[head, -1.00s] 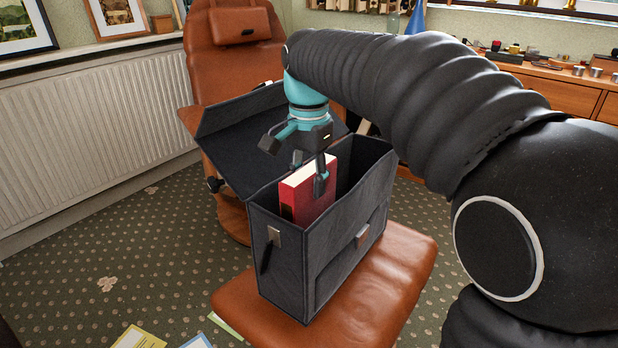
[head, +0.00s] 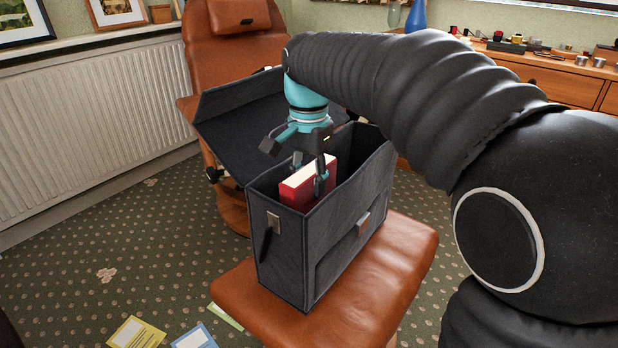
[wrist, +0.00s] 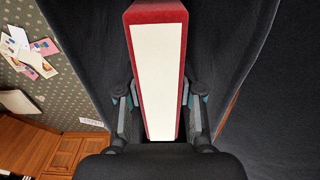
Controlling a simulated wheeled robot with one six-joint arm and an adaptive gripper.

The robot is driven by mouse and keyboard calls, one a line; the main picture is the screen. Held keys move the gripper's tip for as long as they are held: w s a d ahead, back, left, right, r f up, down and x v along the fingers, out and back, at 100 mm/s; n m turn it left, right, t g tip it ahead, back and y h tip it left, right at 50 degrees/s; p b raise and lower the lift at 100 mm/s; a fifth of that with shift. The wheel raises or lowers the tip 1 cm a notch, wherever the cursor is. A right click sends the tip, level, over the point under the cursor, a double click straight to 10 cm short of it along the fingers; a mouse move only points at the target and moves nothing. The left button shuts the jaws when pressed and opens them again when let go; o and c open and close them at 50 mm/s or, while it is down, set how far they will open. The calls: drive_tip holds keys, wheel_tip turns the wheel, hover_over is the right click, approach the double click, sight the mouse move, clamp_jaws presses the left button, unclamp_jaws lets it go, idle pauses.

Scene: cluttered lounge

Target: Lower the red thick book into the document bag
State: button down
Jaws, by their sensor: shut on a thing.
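The red thick book (head: 307,192) stands upright, partly inside the open mouth of the dark grey document bag (head: 296,262). Its upper part shows above the front rim and its lower part is hidden by the bag wall. My gripper (head: 309,172) is shut on the book near its top, with a finger on each side. In the wrist view, the book's pale page edge and red cover (wrist: 157,70) lie between the fingers, with dark bag fabric on both sides. The bag's flap (head: 255,130) is folded open toward the back left.
The bag stands on a brown leather footstool (head: 395,275). A brown leather chair (head: 225,60) is behind it, with a white radiator (head: 95,135) at the left. Papers (head: 137,332) lie on the carpet in front. A wooden desk (head: 560,90) holds small items at the back right.

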drive_tip(key=shift+f+b, duration=0.6)
drive_tip(key=shift+f, duration=0.55)
drive_tip(key=shift+p, duration=0.35)
drive_tip(key=shift+f+b, duration=0.5)
drive_tip(key=shift+f, duration=2.15)
idle(1.2)
drive_tip(key=c, duration=0.7)
unclamp_jaws()
drive_tip(key=shift+o, duration=0.2)
wheel_tip(320, 180, up, 12)
drive_tip(key=shift+r, duration=0.1)
